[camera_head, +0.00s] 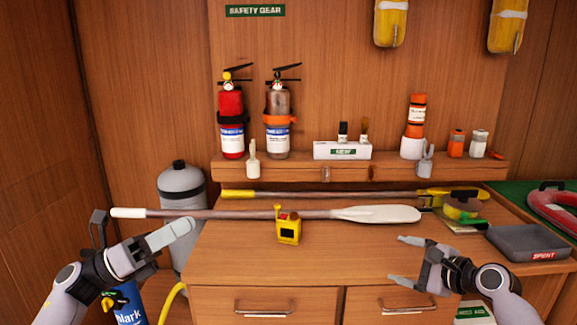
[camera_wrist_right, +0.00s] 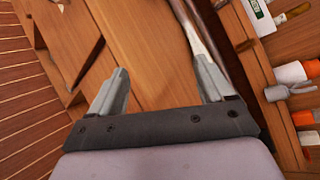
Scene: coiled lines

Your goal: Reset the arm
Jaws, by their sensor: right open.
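My right gripper (camera_head: 405,262) is at the right front of the wooden counter (camera_head: 240,262) in the head view. Its two fingers are apart and nothing is between them. In the right wrist view, the same gripper (camera_wrist_right: 160,88) shows its fingers spread, with bare wood between them. My left gripper (camera_head: 180,232) is at the left, beside the counter's left end and in front of a grey cylinder (camera_head: 181,190). Its fingers overlap in this view, so their gap cannot be made out. I see nothing held in it.
A white-bladed paddle (camera_head: 375,214) lies across the counter, its handle past the left edge. A yellow device (camera_head: 288,228) stands by it. A grey SPENT tray (camera_head: 530,243) is at the right. Extinguishers (camera_head: 231,125) stand on the back shelf. The counter's front middle is clear.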

